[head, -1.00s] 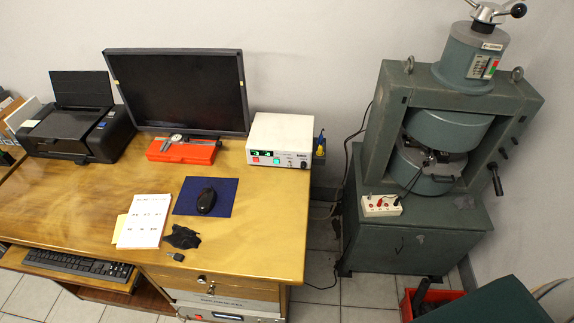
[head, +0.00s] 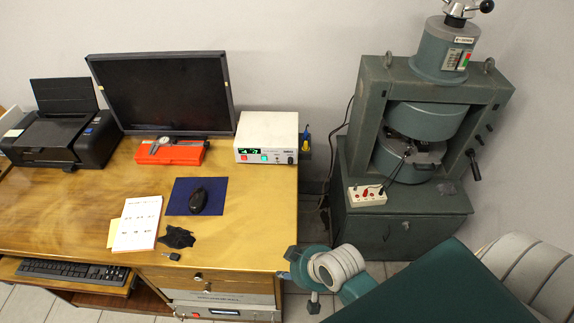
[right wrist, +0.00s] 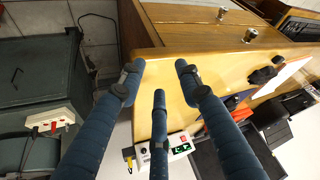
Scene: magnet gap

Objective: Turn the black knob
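A white power supply box (head: 267,138) with a lit green display stands at the desk's right rear corner. A small dark knob (head: 290,159) sits at the right end of its front face. The box also shows in the right wrist view (right wrist: 178,148), partly behind a finger. The green magnet machine has a black ball knob (head: 487,6) on its top handle and a black side handle (head: 474,167). My right gripper (head: 313,300) is beside the desk's front right corner, apart from these. In the right wrist view its three fingers (right wrist: 160,78) are spread and empty. My left gripper is out of view.
The wooden desk (head: 230,215) bears a monitor (head: 162,92), printer (head: 60,135), red case (head: 170,153), mouse (head: 198,200) and papers (head: 137,223). A small white socket box (head: 367,194) with leads sits on the magnet's base. The desk's right part is clear.

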